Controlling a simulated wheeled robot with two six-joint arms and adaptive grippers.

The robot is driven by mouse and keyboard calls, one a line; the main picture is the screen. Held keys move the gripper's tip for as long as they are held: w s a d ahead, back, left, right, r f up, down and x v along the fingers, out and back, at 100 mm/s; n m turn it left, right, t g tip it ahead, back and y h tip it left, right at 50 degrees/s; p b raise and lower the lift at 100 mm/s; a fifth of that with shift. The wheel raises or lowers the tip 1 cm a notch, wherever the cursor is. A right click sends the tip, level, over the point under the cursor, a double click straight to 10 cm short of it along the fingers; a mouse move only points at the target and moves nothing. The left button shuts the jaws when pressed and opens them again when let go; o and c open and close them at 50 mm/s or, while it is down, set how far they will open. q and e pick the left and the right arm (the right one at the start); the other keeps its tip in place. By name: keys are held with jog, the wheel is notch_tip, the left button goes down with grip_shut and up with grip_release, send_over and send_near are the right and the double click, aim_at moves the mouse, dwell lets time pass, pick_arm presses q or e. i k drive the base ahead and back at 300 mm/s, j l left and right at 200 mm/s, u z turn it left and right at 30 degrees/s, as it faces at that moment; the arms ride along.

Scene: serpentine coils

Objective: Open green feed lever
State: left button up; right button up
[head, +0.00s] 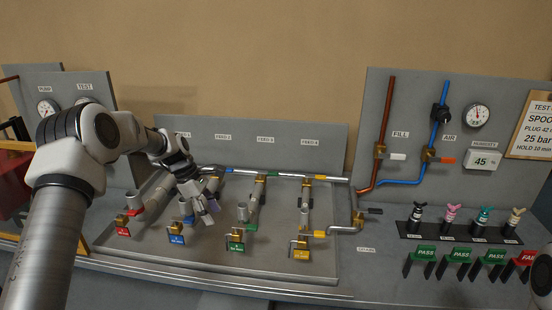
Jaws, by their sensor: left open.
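A green lever handle (251,227) sits low on the grey coil panel (280,265), beside the foot of an upright pipe. A green tag with a brass padlock (236,242) hangs just in front, below a short grey cylinder (242,212). My left gripper (210,214) is open and points down to the left of the green lever, apart from it. It is close to the blue lever (188,219) and hides part of the pipework there. My right gripper does not show.
Red (123,227), blue (176,236) and yellow (300,251) tagged fittings flank the green one. A yellow lever (319,233) stands to the right. Farther right are several coloured plugs and PASS tags (425,254). A backboard (330,145) rises behind the coils.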

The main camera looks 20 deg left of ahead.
aim_at(271, 174)
jog(key=i, duration=1.25)
